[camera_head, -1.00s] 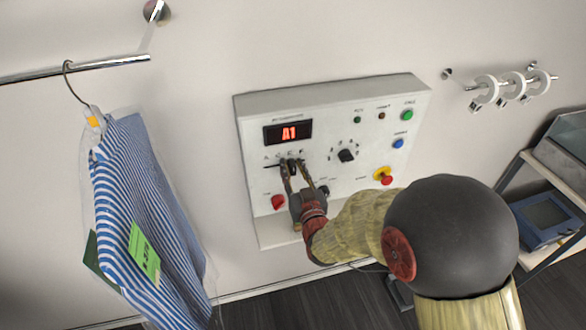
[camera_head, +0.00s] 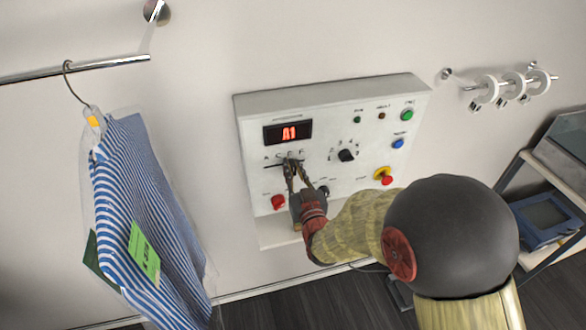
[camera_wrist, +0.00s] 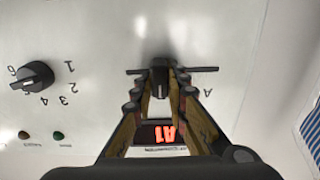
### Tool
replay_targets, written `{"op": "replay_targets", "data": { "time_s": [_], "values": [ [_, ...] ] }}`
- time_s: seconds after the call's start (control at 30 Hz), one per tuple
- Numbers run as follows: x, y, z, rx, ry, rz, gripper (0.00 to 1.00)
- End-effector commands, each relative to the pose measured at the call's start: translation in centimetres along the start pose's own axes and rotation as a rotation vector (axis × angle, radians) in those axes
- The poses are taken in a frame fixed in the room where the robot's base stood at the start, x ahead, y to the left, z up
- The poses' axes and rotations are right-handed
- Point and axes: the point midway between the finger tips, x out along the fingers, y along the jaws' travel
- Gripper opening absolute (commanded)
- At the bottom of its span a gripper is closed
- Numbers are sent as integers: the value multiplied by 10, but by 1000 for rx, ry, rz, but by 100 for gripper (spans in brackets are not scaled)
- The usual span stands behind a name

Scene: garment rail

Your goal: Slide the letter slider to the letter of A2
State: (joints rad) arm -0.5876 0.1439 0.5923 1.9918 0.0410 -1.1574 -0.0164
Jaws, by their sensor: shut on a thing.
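The white control panel (camera_head: 335,110) is mounted on the wall, with a display (camera_head: 288,132) that reads A1 in red. Below the display, the letter slider sits in a horizontal slot; its dark knob (camera_wrist: 159,75) shows in the wrist view, where the picture is upside down. My gripper (camera_head: 292,163) is shut on this knob, with a fingertip on each side of it. In the wrist view, the letter A is beside the slot to the right of the knob; the fingers hide other letters. The number dial (camera_head: 346,155) stands right of the slider.
A green button (camera_head: 408,115), a blue button (camera_head: 398,143), a red stop button (camera_head: 384,176) and a red knob (camera_head: 278,202) are on the panel. A striped garment (camera_head: 150,215) hangs at left. White rings (camera_head: 513,85) hang on a bar at right.

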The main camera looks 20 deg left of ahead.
Motion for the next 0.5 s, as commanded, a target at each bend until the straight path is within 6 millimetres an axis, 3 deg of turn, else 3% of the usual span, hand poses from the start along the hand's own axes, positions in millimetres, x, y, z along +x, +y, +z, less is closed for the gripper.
{"op": "replay_targets", "data": {
  "time_s": [0.13,0.5],
  "values": [
    [0,-9,1,0,2,-3,0],
    [0,-69,1,-1,4,-4,0]
  ]
}}
